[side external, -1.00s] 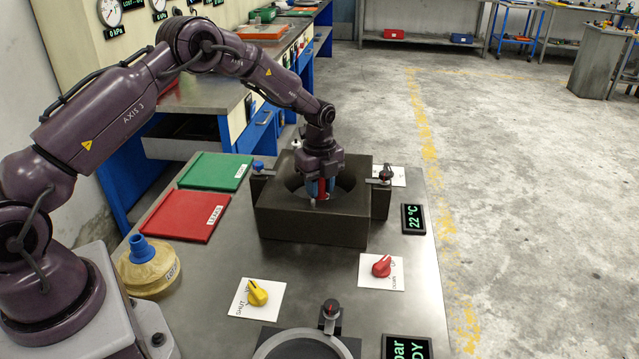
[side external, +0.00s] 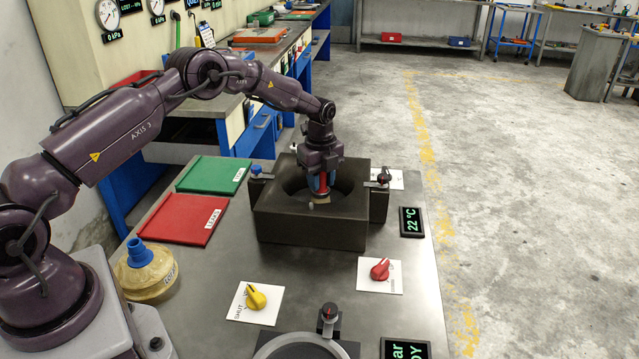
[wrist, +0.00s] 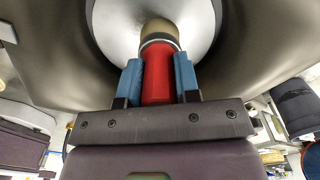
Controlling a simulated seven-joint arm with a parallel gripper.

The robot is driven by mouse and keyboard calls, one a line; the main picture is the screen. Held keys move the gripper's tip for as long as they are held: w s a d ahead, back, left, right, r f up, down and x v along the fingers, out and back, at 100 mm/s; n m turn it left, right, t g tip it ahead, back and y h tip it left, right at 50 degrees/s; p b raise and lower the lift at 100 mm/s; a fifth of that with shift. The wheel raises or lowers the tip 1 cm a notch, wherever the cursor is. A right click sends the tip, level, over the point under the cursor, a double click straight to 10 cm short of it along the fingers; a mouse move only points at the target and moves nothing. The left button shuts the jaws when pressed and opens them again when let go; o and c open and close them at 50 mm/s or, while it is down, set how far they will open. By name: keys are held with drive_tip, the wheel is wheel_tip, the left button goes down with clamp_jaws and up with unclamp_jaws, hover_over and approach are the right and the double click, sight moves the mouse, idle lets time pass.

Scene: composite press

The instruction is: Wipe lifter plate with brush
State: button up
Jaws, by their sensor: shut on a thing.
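My gripper (side external: 321,184) points down over the round cavity of a dark block (side external: 310,228) on the steel bench. Its blue fingers (wrist: 158,80) are shut on the red handle of the brush (wrist: 158,75). The tan brush head (wrist: 159,29) shows beyond the handle in the wrist view, in front of a bright, shiny round surface (wrist: 110,35) inside the cavity, which may be the lifter plate. I cannot tell whether the bristles touch it. In the side view the brush (side external: 322,186) shows as a small red and tan piece in the opening.
A green tray (side external: 212,175) and a red tray (side external: 182,219) lie left of the block. A tan pot with a blue funnel (side external: 147,270), yellow knob (side external: 256,298), red knob (side external: 380,269) and temperature display (side external: 411,221) are around it. Small clamps flank the block.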

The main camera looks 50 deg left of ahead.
drive_tip(key=shift+w+a, duration=1.05)
drive_tip(key=shift+a, duration=0.05)
drive_tip(key=shift+s+d, duration=2.65)
drive_tip(key=shift+s, duration=0.1)
drive_tip(key=shift+s+a, duration=0.2)
drive_tip(key=shift+a, duration=0.05)
drive_tip(key=shift+w+a, duration=2.7)
drive_tip(key=shift+f, duration=0.1)
drive_tip(key=shift+s+d+f, duration=0.1)
drive_tip(key=shift+s+d, duration=2.6)
